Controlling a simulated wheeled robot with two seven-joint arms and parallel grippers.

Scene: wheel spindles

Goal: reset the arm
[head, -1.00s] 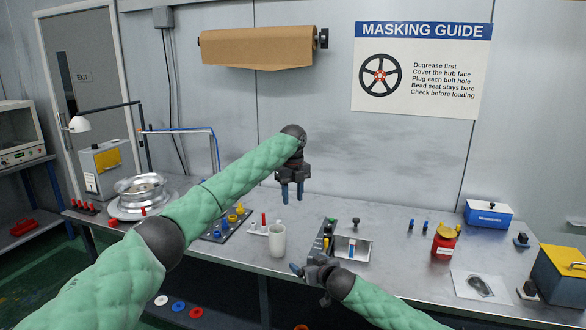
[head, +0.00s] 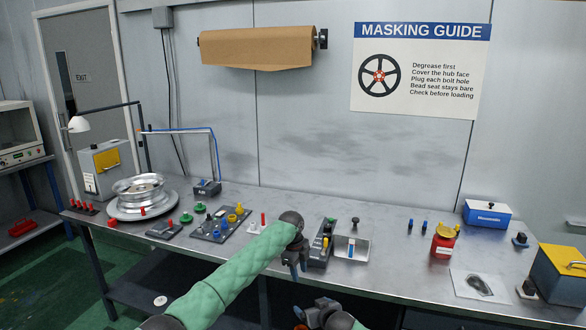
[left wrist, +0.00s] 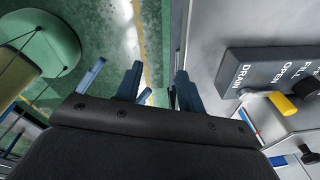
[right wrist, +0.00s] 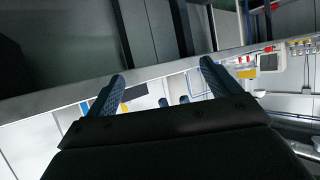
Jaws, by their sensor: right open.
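My left gripper (head: 297,272) hangs pointing down at the table's front edge, just left of the drain-and-fill block (head: 320,250). In the left wrist view, the fingers of my left gripper (left wrist: 158,85) stand apart with nothing between them. The block shows at the right there, with a yellow lever (left wrist: 282,103). My right gripper (head: 314,313) is low at the bottom of the head view, in front of the table. In the right wrist view, the fingers of my right gripper (right wrist: 160,80) are wide apart and empty.
The table (head: 390,270) bears a wheel (head: 140,186) at left, a plug board (head: 222,222), a small metal tray (head: 352,248), a red jar (head: 443,243) and a blue-and-white box (head: 488,213). Floor space lies before the table. My left arm covers part of the table's middle.

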